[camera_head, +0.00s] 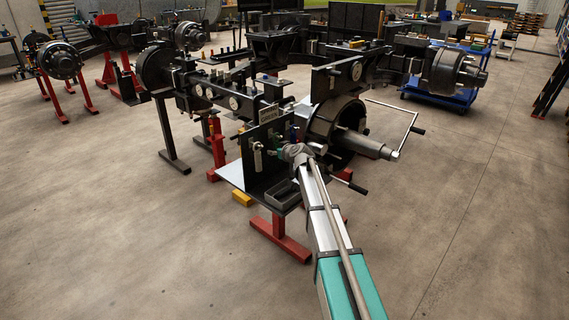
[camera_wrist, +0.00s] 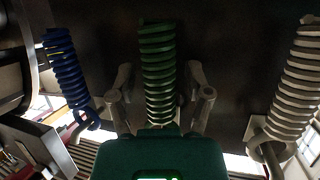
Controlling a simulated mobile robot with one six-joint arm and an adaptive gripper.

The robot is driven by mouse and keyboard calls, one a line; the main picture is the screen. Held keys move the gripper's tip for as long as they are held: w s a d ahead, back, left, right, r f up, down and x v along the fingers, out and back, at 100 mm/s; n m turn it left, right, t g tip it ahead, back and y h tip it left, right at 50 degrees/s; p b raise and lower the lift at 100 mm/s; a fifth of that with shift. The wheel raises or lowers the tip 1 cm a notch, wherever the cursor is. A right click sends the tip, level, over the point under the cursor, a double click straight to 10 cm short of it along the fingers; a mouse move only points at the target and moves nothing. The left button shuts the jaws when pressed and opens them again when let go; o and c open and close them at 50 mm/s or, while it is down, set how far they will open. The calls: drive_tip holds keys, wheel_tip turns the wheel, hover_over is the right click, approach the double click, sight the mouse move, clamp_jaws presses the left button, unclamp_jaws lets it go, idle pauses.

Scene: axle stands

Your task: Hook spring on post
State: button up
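Three coil springs show side by side against a dark upright panel in the wrist view: a blue spring (camera_wrist: 66,75) at left, a green spring (camera_wrist: 158,60) in the middle and a pale grey spring (camera_wrist: 297,90) at right. My gripper (camera_wrist: 159,80) has its two fingers apart, one on each side of the green spring, with a visible gap on both sides. The blue spring ends in a loop at its lower end. The green spring's lower end is hidden behind my gripper body. In the head view, my gripper (camera_head: 297,152) is at the panel (camera_head: 258,178). I cannot make out which post is meant.
A grey tray (camera_head: 283,193) sits below the panel. A large hub with an axle end (camera_head: 365,145) and a crank handle (camera_head: 412,125) stand close to the right. Red stands (camera_head: 280,240) carry the axle. The floor in front is clear.

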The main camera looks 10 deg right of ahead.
drive_tip(key=shift+r, duration=0.15)
idle(0.3)
drive_tip(key=shift+s+d+r+p, duration=0.1)
drive_tip(key=shift+s+r+p, duration=0.15)
drive_tip(key=shift+p, duration=0.2)
drive_tip(key=s+d+r+p, duration=0.6)
drive_tip(key=s, duration=0.2)
idle(0.5)
drive_tip(key=shift+s+r, duration=0.1)
idle(0.4)
